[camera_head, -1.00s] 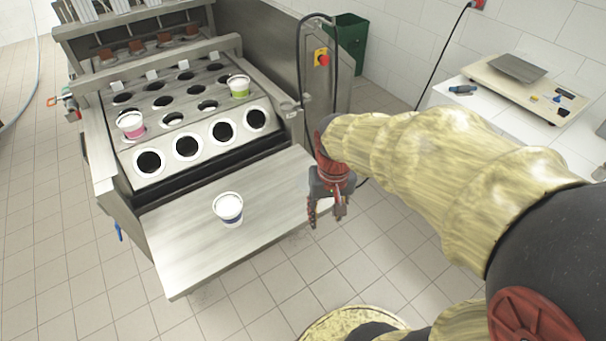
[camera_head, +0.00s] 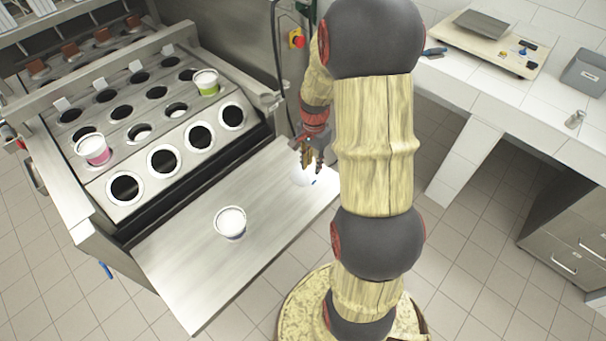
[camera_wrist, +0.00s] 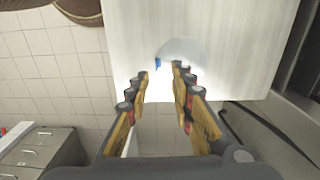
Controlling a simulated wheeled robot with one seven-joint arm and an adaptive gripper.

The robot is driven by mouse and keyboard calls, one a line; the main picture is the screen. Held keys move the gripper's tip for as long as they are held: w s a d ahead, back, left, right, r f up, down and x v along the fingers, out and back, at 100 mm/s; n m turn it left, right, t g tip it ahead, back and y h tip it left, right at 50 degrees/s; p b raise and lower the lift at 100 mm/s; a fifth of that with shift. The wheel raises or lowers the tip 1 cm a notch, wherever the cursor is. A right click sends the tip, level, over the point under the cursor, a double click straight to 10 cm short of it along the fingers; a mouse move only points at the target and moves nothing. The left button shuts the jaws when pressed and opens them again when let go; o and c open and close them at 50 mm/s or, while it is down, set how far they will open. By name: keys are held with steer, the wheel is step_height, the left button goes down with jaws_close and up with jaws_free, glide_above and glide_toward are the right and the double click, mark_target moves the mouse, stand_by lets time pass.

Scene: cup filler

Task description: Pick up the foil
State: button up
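The foil is a pale round disc (camera_head: 303,179) with a small blue tab, lying flat at the right end of the metal shelf (camera_head: 180,275). In the wrist view the foil (camera_wrist: 187,50) is faint against the bright shelf, near its edge, with its blue tab at the left. My gripper (camera_head: 313,166) is just above the foil and partly hides it in the head view. In the wrist view my gripper (camera_wrist: 164,84) is open, with nothing between its fingers. The foil lies just beyond the fingertips in that picture.
A white cup (camera_head: 231,222) stands on the shelf's middle. The filler's holed plate (camera_head: 150,130) holds a pink cup (camera_head: 93,149) and a green cup (camera_head: 206,82). A white counter (camera_head: 500,95) with a scale (camera_head: 488,45) stands at the right. Bare shelf lies between cup and foil.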

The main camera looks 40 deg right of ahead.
mark_target(313, 182)
steer(key=shift+f+b, duration=0.45)
steer(key=shift+f, duration=0.95)
steer(key=f, duration=0.1)
steer(key=f+b, duration=0.1)
steer(key=f, duration=0.1)
steer(key=f+b, duration=0.1)
steer(key=f, duration=0.1)
steer(key=shift+s+a, duration=0.2)
steer(key=shift+s, duration=0.15)
steer(key=shift+c, duration=0.9)
steer(key=c, duration=0.4)
jaws_close()
